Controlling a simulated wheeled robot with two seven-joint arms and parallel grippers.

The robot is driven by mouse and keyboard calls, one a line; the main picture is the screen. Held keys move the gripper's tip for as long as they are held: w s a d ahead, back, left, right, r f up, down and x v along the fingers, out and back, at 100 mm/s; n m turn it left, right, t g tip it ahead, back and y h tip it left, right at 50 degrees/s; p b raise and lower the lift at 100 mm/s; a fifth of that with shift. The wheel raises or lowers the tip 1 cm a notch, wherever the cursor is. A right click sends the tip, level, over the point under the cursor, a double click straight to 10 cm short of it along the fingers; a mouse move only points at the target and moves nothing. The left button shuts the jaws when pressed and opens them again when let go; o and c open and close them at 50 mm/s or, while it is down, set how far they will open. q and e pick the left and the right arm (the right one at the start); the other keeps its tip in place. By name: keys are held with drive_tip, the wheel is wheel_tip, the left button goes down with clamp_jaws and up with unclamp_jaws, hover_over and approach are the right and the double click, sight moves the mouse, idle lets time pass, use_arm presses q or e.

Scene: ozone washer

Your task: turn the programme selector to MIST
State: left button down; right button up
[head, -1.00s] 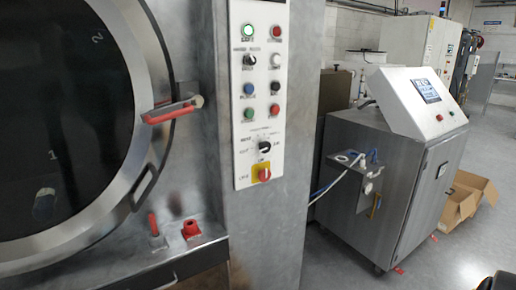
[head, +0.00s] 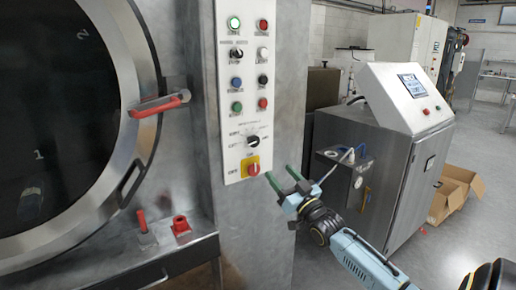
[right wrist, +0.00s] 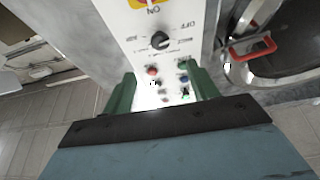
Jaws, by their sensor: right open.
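The programme selector (head: 253,142) is a black knob on the white control panel (head: 232,160), with printed positions around it too small to read. It also shows upside down in the right wrist view (right wrist: 160,40), ahead of the fingers and clear of them. My right gripper (head: 282,181) is open and empty, its green fingers pointing at the panel's lower right edge, below and right of the selector. In the right wrist view the two fingers (right wrist: 158,92) stand apart with the panel between them. My left gripper is not in view.
The red switch on a yellow plate (head: 253,169) sits just below the selector, near my right fingers. Several buttons and lamps are above it. A round door with a red handle (head: 158,106) is at left. A steel cabinet (head: 400,150) stands at right, behind my right arm.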

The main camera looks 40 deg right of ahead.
sight(255, 142)
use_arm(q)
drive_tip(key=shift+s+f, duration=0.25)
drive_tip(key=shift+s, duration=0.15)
use_arm(e)
drive_tip(key=x, duration=1.3)
drive_tip(key=shift+w+r, duration=0.15)
drive_tip(key=shift+r, duration=0.2)
drive_tip(key=c, duration=1)
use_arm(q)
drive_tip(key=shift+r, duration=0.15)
use_arm(e)
drive_tip(key=shift+a, duration=0.1)
drive_tip(key=m+h+p, duration=0.1)
drive_tip(key=m, duration=0.1)
drive_tip(key=m+h+p, duration=0.1)
drive_tip(key=m+p, duration=0.1)
drive_tip(key=m, duration=0.1)
drive_tip(key=shift+a+r+m+g+h, duration=0.1)
drive_tip(key=shift+r+m+g+h, duration=0.05)
drive_tip(key=shift+m+g+h, duration=0.15)
use_arm(q)
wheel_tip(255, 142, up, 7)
drive_tip(key=p, duration=0.4)
use_arm(e)
drive_tip(key=shift+m+g+h, duration=0.4)
drive_tip(key=shift+m+h, duration=0.15)
drive_tip(key=shift+m, duration=0.85)
drive_tip(key=shift+m+g+h, duration=0.4)
drive_tip(key=shift+m+h, duration=0.15)
drive_tip(key=shift+m, duration=0.85)
